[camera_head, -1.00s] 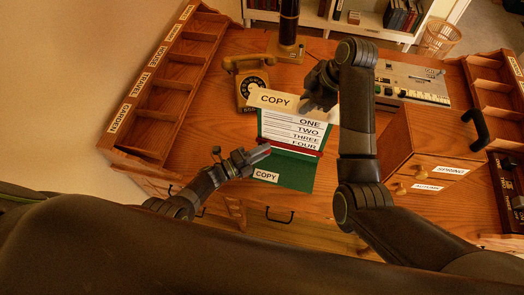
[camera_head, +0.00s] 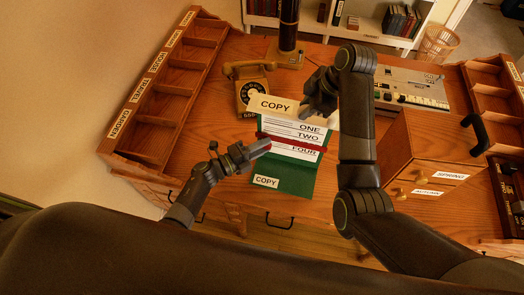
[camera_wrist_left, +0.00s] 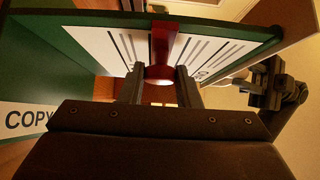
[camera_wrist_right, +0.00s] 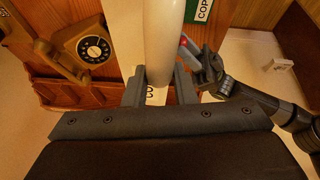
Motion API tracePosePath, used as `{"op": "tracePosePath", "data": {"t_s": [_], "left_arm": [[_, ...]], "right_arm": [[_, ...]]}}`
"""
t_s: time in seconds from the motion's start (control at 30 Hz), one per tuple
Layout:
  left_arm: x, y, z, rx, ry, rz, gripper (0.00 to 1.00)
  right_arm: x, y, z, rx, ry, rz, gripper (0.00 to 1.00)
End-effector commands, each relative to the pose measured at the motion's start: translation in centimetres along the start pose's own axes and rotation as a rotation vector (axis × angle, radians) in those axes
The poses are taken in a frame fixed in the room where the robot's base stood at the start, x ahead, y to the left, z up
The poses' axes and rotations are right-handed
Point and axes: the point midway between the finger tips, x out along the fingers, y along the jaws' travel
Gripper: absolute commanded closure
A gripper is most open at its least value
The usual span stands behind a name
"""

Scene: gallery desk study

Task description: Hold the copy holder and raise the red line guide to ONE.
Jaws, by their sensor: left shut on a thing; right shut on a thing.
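The green copy holder (camera_head: 296,180) stands on the desk, with a cream COPY board (camera_head: 270,104) along its top and a white page of printed lines. The red line guide (camera_head: 305,148) lies across the page between TWO and FOUR, covering THREE. ONE and TWO show above it. My left gripper (camera_head: 264,146) is shut on the guide's left end; the left wrist view shows its red knob (camera_wrist_left: 160,74) between the fingers. My right gripper (camera_head: 306,112) is shut on the holder's top edge, a pale rounded part (camera_wrist_right: 163,45) in the right wrist view.
A yellow rotary telephone (camera_head: 251,86) stands just behind and left of the holder. A wooden pigeonhole rack (camera_head: 165,101) lines the left side. A small drawer cabinet (camera_head: 425,150) and a keyed machine (camera_head: 410,88) stand at right, beyond my right arm.

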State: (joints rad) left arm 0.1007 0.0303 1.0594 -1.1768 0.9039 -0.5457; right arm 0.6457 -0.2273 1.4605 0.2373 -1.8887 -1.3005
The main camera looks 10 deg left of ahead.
Motion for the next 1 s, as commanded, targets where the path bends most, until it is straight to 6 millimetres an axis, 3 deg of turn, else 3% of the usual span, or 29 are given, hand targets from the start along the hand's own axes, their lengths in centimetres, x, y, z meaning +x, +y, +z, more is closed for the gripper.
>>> {"op": "tracePosePath", "data": {"t_s": [0.4,0.83,0.87,1.0], "left_arm": [[0.1,-5.2,-0.1,0.003,0.000,-0.006,1.00],[0.0,-5.7,-0.1,0.000,-0.001,-0.004,1.00],[0.0,-5.7,-0.1,0.000,-0.001,-0.004,0.67],[0.0,-5.7,-0.1,0.001,-0.002,-0.003,0.49]], "right_arm": [[0.0,0.0,-0.1,-0.001,0.003,0.002,0.96],[0.0,0.1,-0.1,-0.001,0.003,0.003,0.96],[0.0,0.1,-0.1,-0.001,0.003,0.003,0.96],[0.0,0.1,-0.1,-0.001,0.003,0.003,0.96]]}}
